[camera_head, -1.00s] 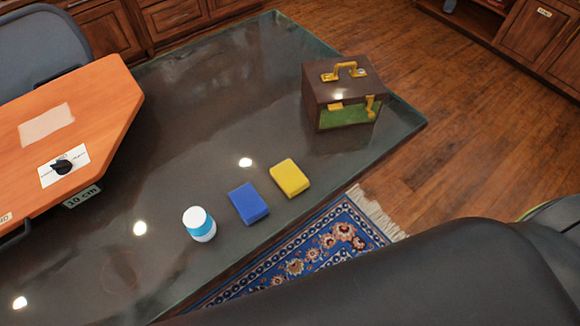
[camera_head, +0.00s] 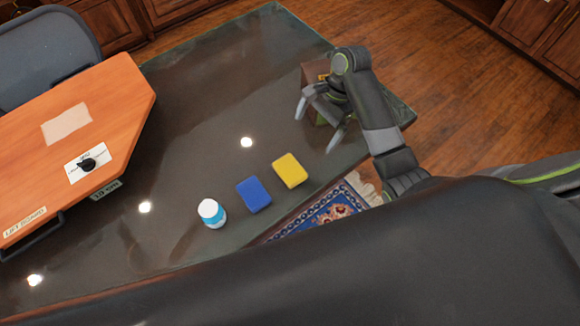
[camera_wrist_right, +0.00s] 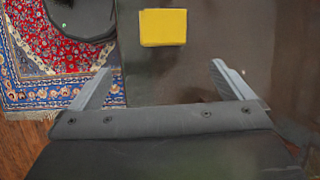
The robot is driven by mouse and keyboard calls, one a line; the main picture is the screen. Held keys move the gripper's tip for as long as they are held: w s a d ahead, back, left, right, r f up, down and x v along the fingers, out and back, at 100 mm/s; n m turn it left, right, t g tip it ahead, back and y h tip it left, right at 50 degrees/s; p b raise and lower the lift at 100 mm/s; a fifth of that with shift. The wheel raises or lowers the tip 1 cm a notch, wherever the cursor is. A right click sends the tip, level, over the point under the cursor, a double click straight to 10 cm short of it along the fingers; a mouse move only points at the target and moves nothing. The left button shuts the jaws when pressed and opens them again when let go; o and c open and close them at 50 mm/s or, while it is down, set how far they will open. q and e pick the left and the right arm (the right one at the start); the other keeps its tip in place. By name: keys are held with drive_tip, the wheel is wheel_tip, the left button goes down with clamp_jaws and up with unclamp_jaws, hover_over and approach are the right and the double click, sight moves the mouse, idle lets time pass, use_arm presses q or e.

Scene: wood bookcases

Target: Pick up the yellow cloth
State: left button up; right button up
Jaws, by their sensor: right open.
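The yellow cloth (camera_head: 290,171) is a small folded block lying on the dark glass table, just right of a blue block (camera_head: 253,194). My right gripper (camera_head: 318,128) is open and empty, above the table between the yellow cloth and the brown box. In the right wrist view the yellow cloth (camera_wrist_right: 163,27) lies ahead of the open fingers (camera_wrist_right: 162,88), near the top edge, apart from them. My left gripper does not show.
A white and blue bottle (camera_head: 211,212) stands left of the blue block. The brown box (camera_head: 314,72) is partly hidden behind my right gripper. An orange board (camera_head: 110,100) lies on the left. The table's front edge runs close by the cloth.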

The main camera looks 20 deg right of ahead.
drive_tip(key=w, duration=0.1)
drive_tip(key=b, duration=0.1)
hover_over(290, 168)
drive_tip(key=d, duration=0.3)
drive_tip(key=shift+m, duration=0.4)
drive_tip(key=f, duration=0.6)
drive_tip(key=w+f, duration=0.1)
drive_tip(key=f, duration=0.2)
drive_tip(key=shift+a+f, duration=0.15)
drive_tip(key=shift+f, duration=0.2)
drive_tip(key=shift+s+p+x, duration=0.2)
drive_tip(key=shift+p+x, duration=0.25)
drive_tip(key=shift+x, duration=2.45)
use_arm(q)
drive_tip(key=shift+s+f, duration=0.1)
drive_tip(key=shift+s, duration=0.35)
use_arm(e)
drive_tip(key=shift+a, duration=0.15)
drive_tip(key=shift+r, duration=0.1)
drive_tip(key=c, duration=0.9)
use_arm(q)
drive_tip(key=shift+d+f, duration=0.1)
use_arm(e)
drive_tip(key=shift+o, duration=0.2)
wheel_tip(290, 168, up, 10)
